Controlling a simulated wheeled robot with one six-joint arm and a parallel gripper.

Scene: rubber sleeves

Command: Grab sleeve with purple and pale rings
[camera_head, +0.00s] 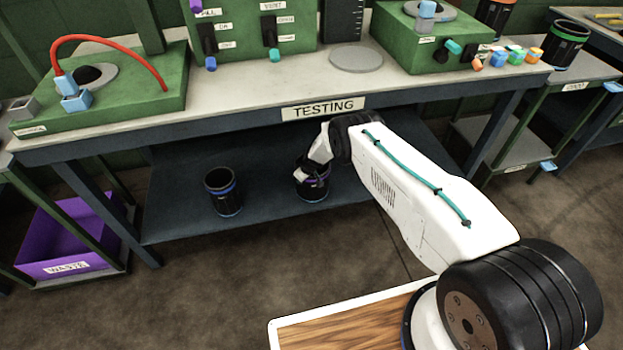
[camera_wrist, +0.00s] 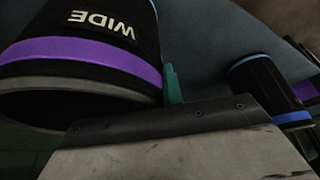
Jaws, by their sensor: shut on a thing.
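The sleeve with purple and pale rings (camera_head: 313,186) is a black tube at the lower shelf under the testing bench. In the wrist view the sleeve (camera_wrist: 85,50) is large and close, with a purple band, a pale grey ring at its rim and the word WIDE. My gripper (camera_head: 308,169) is shut on this sleeve near its top. A teal fingertip (camera_wrist: 173,86) shows beside the sleeve wall; the other finger is hidden in the wrist view. I cannot tell whether the sleeve's base touches the shelf.
A black sleeve with blue rings (camera_head: 222,192) stands to the left on the lower shelf (camera_head: 180,223). The bench top (camera_head: 240,95) overhangs the shelf. A purple waste bin (camera_head: 68,238) is at far left. A wooden-topped tray (camera_head: 350,325) is in front.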

